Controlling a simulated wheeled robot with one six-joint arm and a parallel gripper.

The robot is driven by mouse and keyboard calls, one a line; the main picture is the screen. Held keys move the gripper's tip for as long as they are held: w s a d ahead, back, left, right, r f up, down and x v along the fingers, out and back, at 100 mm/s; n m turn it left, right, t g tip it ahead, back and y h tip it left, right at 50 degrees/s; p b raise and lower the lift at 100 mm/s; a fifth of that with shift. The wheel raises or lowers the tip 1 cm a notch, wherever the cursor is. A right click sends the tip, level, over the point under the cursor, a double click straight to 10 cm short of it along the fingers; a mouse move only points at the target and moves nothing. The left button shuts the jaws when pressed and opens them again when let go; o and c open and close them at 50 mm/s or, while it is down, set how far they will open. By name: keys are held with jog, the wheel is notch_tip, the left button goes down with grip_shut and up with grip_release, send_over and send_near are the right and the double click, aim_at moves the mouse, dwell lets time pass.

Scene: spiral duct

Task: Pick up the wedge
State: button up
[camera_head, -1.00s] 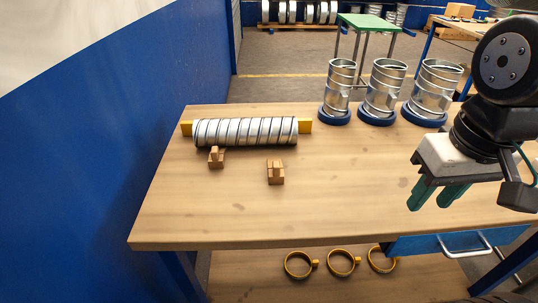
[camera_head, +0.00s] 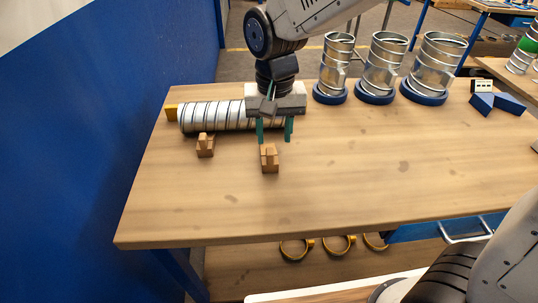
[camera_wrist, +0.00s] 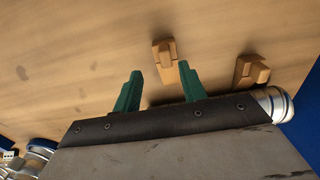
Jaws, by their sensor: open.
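Two small stepped wooden wedges stand on the table, one near the middle (camera_head: 270,161) and one to its left (camera_head: 205,148). In the wrist view they appear as a nearer wedge (camera_wrist: 164,64) and another at right (camera_wrist: 251,71). My gripper (camera_head: 275,134), with green fingers, is open and empty, above the table and just behind the middle wedge. In the wrist view the fingers (camera_wrist: 160,75) are spread, and the middle wedge shows between and beyond their tips, closer to the right finger. I see no contact.
A spiral duct (camera_head: 215,117) lies behind the wedges, its right end hidden by my gripper. Several metal duct pieces (camera_head: 384,65) stand on blue bases at the back. Blue blocks (camera_head: 482,103) lie at the right. The front of the table (camera_head: 330,200) is clear.

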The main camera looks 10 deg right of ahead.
aim_at(270, 151)
jog(key=shift+a+f, duration=0.3)
jog(key=shift+f, duration=0.15)
notch_tip(270, 151, down, 7)
jog(key=shift+w+a+f, duration=0.1)
jog(key=shift+a+f, duration=0.05)
grip_shut()
